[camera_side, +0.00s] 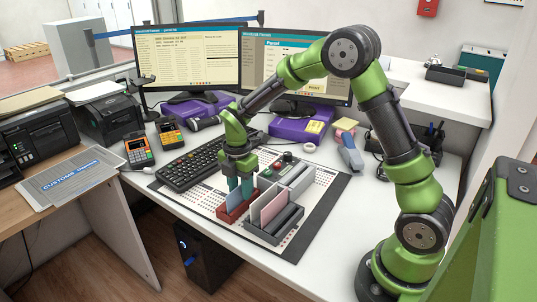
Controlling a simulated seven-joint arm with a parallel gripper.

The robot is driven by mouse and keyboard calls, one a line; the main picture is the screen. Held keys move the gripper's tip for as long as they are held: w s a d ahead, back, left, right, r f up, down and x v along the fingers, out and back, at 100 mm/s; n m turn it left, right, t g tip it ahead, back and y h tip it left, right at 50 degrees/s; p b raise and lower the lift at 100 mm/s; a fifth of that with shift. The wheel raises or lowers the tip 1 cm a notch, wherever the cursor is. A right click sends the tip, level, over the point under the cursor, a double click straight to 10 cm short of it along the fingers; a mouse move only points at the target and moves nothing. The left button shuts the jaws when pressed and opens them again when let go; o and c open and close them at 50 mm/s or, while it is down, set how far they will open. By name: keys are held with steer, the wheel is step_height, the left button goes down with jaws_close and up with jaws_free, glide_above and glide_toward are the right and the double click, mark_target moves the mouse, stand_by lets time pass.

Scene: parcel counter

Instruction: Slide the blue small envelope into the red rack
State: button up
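The blue small envelope (235,200) stands on edge at the red rack (226,218), leaning slightly, with its lower edge at or inside the rack. I cannot tell how deep it sits. My gripper (240,193) points straight down over the red rack, its two teal fingers at the envelope's upper part. Whether the fingers are closed on the envelope or only around it is too small to tell. The fingers hide part of the envelope and the back of the rack.
A grey rack (276,235) holding a pink envelope (272,208) stands just right of the red rack, with another grey rack (299,184) behind. The keyboard (187,168) lies to the left. The mat's (190,197) front left part is clear.

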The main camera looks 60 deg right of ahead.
mark_target(243, 203)
steer(key=shift+r, duration=0.1)
step_height(243, 203, up, 17)
stand_by(0.6)
steer(key=s+a+r+m+t+y, duration=0.1)
steer(key=s+a+m+t, duration=0.1)
steer(key=s+m, duration=0.7)
steer(key=s+a+m+t+y, duration=0.1)
steer(key=s+m+t, duration=0.4)
steer(key=s+m, duration=0.5)
steer(key=a+m, duration=0.1)
steer(key=m, duration=0.2)
steer(key=shift+s+a+r, duration=0.2)
steer(key=shift+r, duration=0.2)
